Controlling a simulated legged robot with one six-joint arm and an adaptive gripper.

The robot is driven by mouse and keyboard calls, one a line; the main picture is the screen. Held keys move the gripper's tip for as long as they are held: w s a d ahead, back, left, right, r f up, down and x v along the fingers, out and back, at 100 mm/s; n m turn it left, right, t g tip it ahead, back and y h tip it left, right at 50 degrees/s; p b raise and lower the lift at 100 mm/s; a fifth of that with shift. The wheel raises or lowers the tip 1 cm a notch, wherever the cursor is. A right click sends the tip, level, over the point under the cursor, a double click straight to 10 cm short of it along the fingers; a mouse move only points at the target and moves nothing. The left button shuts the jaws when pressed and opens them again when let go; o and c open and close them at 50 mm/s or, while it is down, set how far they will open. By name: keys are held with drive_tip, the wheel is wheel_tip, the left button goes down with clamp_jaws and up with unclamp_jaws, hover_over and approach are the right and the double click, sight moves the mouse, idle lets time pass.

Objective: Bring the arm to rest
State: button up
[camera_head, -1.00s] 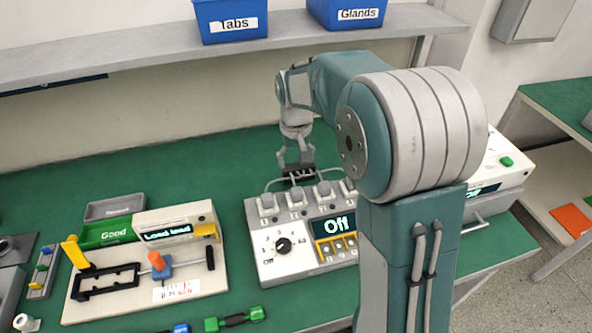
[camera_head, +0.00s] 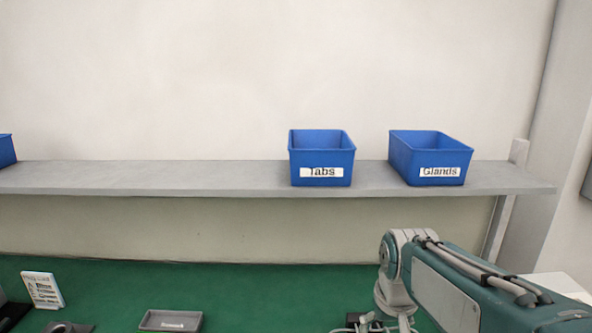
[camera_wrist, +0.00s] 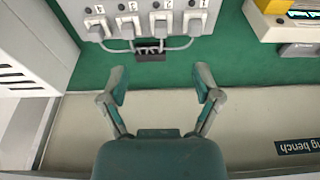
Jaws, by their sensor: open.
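My gripper (camera_wrist: 160,88) is open and empty in the wrist view, its two fingers spread apart above the green bench top (camera_wrist: 225,70). The fingers look apart from both. In the head view my arm reaches in from the lower right, and its fingers are not clearly seen at the bottom edge.
A grey shelf (camera_head: 220,180) runs along the wall and carries a blue Tabs bin (camera_head: 321,158) and a blue Glands bin (camera_head: 430,158). A grey tray (camera_head: 170,320) and a small printed card (camera_head: 43,290) are on the bench.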

drive_tip(key=s+t, duration=0.3)
drive_tip(key=s, duration=1.1)
drive_tip(key=shift+r, duration=0.45)
drive_tip(key=shift+w, duration=0.1)
idle(0.9)
